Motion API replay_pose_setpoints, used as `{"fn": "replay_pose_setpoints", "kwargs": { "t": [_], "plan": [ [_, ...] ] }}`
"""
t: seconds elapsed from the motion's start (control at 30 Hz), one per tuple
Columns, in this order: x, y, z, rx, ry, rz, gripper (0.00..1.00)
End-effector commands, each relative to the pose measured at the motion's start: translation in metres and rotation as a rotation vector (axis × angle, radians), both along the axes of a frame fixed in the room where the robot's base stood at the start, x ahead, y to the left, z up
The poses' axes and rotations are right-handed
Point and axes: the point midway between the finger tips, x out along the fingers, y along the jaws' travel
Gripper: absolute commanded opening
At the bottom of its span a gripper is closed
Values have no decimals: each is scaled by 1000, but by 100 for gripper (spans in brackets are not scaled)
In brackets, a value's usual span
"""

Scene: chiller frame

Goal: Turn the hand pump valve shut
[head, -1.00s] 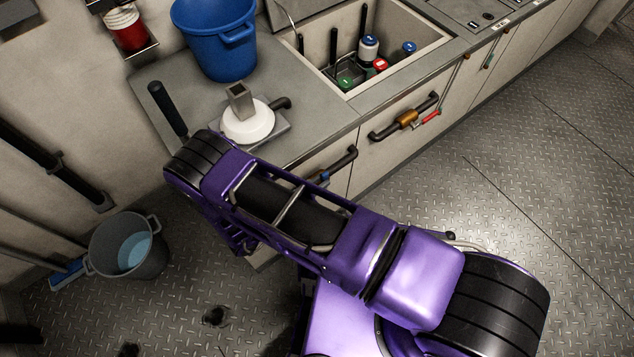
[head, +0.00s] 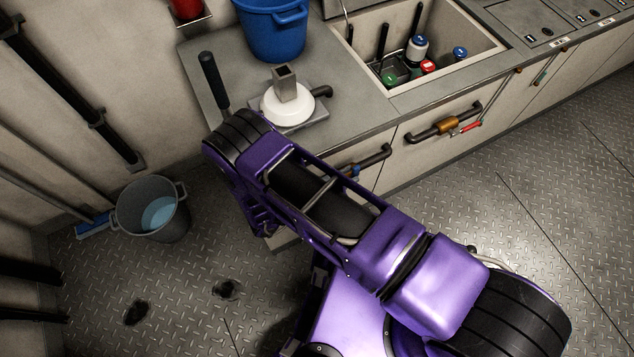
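What looks like the hand pump, a white round body (head: 283,107) with a grey square top, stands on a plate on the counter. A short black spout or handle (head: 321,91) sticks out to its right, and a black lever (head: 212,82) stands to its left. I cannot tell which belongs to the pump. My purple arm crosses the picture; my gripper is not visible.
A blue bucket (head: 274,32) stands on the counter (head: 350,118) beside a sink (head: 476,45) holding several bottles. A grey bucket (head: 152,210) with water stands on the floor at left, near a blue brush head (head: 92,226). The floor at right is clear.

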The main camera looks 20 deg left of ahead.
Motion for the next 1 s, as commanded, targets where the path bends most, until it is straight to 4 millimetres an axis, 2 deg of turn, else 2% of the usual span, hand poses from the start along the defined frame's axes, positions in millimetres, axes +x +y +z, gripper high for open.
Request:
{"fn": "replay_pose_setpoints", "kwargs": {
  "t": [0.13,0.27,0.7,0.83,1.0],
  "plan": [
    [-4,4,-1,1,-1,1,29],
    [-17,15,-2,1,0,2,29],
    [-98,83,-11,3,2,3,29],
    [-116,98,-13,2,2,1,29],
    [-130,110,-14,2,1,1,29]
  ]
}}
